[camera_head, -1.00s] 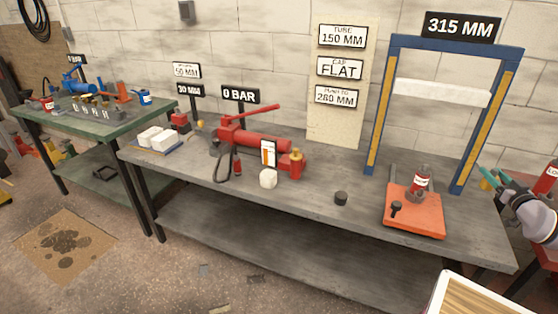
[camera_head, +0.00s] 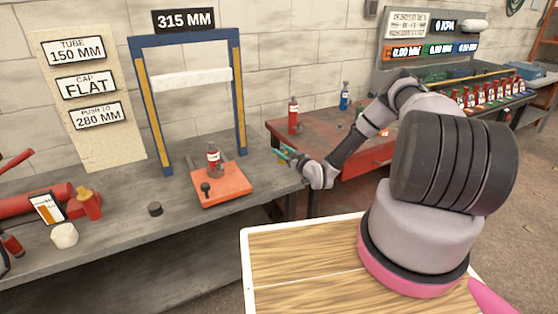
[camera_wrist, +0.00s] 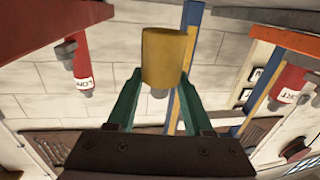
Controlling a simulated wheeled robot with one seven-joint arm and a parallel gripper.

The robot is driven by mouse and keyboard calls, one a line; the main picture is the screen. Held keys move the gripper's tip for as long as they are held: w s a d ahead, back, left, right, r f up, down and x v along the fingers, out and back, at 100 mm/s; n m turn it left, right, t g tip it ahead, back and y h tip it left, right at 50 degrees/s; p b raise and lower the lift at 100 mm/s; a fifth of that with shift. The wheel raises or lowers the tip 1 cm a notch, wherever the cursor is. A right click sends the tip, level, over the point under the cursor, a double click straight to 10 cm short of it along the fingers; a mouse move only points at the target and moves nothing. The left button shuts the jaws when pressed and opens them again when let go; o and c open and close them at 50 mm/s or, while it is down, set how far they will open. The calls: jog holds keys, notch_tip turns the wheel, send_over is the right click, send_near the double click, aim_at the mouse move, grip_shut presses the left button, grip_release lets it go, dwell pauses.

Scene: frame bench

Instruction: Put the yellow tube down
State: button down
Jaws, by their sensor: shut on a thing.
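The yellow tube (camera_wrist: 167,58) is between the green fingers of my gripper (camera_wrist: 155,105) in the wrist view, and my gripper is shut on it. Nothing shows touching the tube's free end. In the head view my gripper (camera_head: 283,153) is to the right of the blue press frame (camera_head: 239,112), near the grey bench's (camera_head: 185,210) right end and beside the red table (camera_head: 330,150). I cannot make out the tube in the head view.
A red bottle (camera_head: 214,157) stands on the orange plate (camera_head: 220,186) under the frame. Another red bottle (camera_head: 293,116) and a blue bottle (camera_head: 344,95) stand on the red table. A small black cylinder (camera_head: 155,209) is on the bench, with bare surface around it.

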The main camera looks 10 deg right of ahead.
jog(key=shift+f, duration=2)
jog(key=shift+f, duration=0.1)
jog(key=shift+c, duration=1.5)
grip_release()
jog(key=shift+f, duration=0.1)
